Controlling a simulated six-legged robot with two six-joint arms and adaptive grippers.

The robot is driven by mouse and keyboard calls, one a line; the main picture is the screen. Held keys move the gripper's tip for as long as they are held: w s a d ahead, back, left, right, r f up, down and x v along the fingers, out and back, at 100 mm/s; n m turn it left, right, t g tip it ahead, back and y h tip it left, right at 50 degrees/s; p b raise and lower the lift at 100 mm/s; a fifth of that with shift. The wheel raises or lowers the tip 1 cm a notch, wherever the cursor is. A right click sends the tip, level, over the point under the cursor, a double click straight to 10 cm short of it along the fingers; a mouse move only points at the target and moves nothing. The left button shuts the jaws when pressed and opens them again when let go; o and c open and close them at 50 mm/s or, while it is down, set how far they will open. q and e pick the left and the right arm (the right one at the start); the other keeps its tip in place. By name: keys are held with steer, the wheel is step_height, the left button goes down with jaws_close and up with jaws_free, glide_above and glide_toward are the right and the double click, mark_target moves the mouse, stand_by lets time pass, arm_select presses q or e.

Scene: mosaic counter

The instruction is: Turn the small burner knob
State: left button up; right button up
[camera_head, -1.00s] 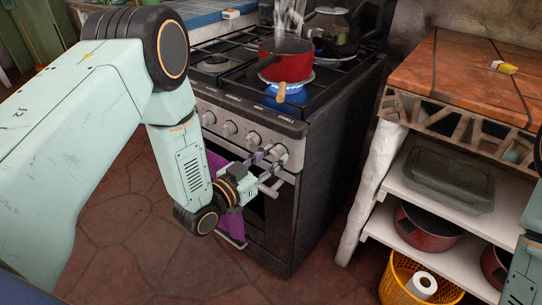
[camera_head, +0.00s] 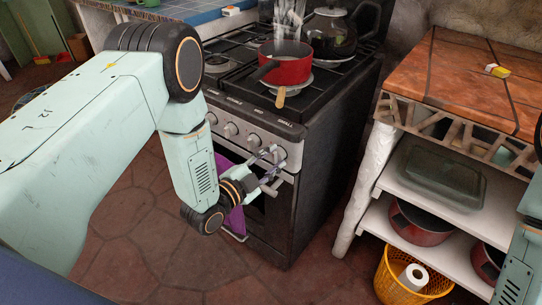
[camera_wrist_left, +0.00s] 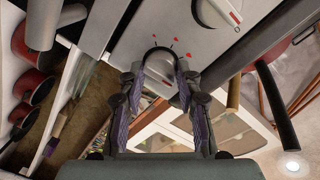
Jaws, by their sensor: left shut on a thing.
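The small burner knob is the rightmost knob on the stove front (camera_head: 262,118), under the last label on the panel. In the left wrist view the knob (camera_wrist_left: 159,55) is a pale round dial with red marks around it on the panel. My left gripper (camera_head: 271,152) is at this knob, its two fingers on either side, shut on it; in the left wrist view the gripper (camera_wrist_left: 158,68) spans it. The fingers partly hide the knob in the head view. No flame shows under the red pot (camera_head: 285,68). My right gripper is out of the picture.
More knobs (camera_head: 231,130) stand left of the gripper along the panel. A purple towel (camera_head: 232,220) hangs at the oven door. A dark kettle (camera_head: 331,32) stands behind the steaming pot. A shelf unit (camera_head: 385,185) stands right of the stove, with open floor between.

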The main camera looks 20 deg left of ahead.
arm_select(q)
steer(key=shift+r+m, duration=0.1)
steer(key=shift+m, duration=0.5)
steer(key=o, duration=1.2)
steer(key=shift+c, duration=0.2)
steer(key=shift+s, duration=0.1)
steer(key=v, duration=1.1)
steer(key=shift+s, duration=0.4)
steer(key=shift+a, duration=0.15)
